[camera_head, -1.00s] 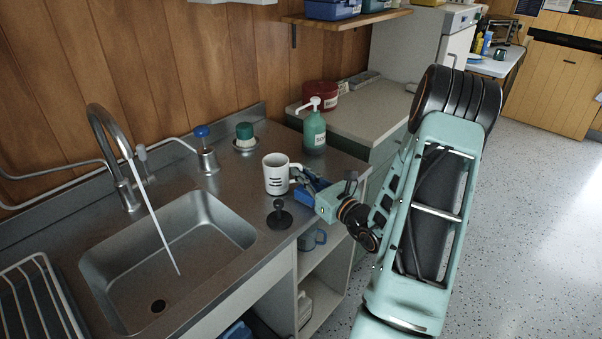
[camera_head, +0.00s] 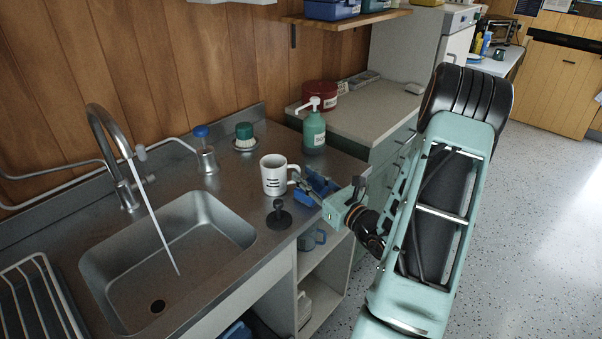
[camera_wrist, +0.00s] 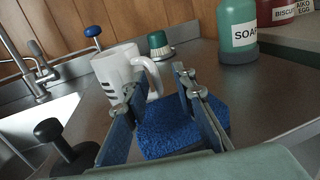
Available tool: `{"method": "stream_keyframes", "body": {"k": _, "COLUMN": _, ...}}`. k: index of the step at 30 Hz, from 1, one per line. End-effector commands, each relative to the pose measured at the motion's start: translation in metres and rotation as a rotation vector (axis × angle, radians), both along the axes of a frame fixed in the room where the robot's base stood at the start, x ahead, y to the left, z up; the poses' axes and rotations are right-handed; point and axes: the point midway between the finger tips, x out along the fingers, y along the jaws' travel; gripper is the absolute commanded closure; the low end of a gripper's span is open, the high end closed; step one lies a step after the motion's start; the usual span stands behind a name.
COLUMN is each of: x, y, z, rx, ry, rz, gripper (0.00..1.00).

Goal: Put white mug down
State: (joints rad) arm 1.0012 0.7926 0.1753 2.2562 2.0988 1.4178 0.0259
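The white mug (camera_head: 273,175) with dark markings stands upright on the steel counter, right of the sink. In the wrist view the mug (camera_wrist: 112,72) is just beyond my fingertips, its handle towards me. My gripper (camera_head: 299,183) is at the handle side of the mug, low over the counter. In the wrist view my gripper (camera_wrist: 158,84) has its fingers apart, with nothing clamped between them. The handle's far part lies behind the fingertips, and I cannot tell whether a finger touches it.
A blue sponge (camera_wrist: 180,128) lies under my fingers. A black plunger-like stopper (camera_head: 279,214) stands in front of the mug. A green soap bottle (camera_head: 314,132) and green-topped brush (camera_head: 245,136) stand behind. The sink (camera_head: 180,245) is left; the counter edge is close.

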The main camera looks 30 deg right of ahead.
Motion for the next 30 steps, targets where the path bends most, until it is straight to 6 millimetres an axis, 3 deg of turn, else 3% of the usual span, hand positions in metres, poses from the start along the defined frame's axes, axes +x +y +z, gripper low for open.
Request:
{"method": "stream_keyframes", "body": {"k": 6, "x": -0.05, "y": -0.01, "z": -0.001, "rx": 0.001, "ry": 0.001, "rz": -0.006, "gripper": 0.76}}
{"method": "stream_keyframes", "body": {"k": 12, "x": -0.081, "y": -0.014, "z": -0.001, "rx": 0.001, "ry": 0.001, "rz": -0.003, "gripper": 0.76}}
{"method": "stream_keyframes", "body": {"k": 18, "x": -0.092, "y": -0.015, "z": -0.001, "rx": 0.0, "ry": 0.0, "rz": -0.001, "gripper": 0.76}}
{"method": "stream_keyframes", "body": {"k": 30, "x": -0.092, "y": -0.015, "z": -0.001, "rx": 0.0, "ry": 0.0, "rz": -0.001, "gripper": 0.76}}
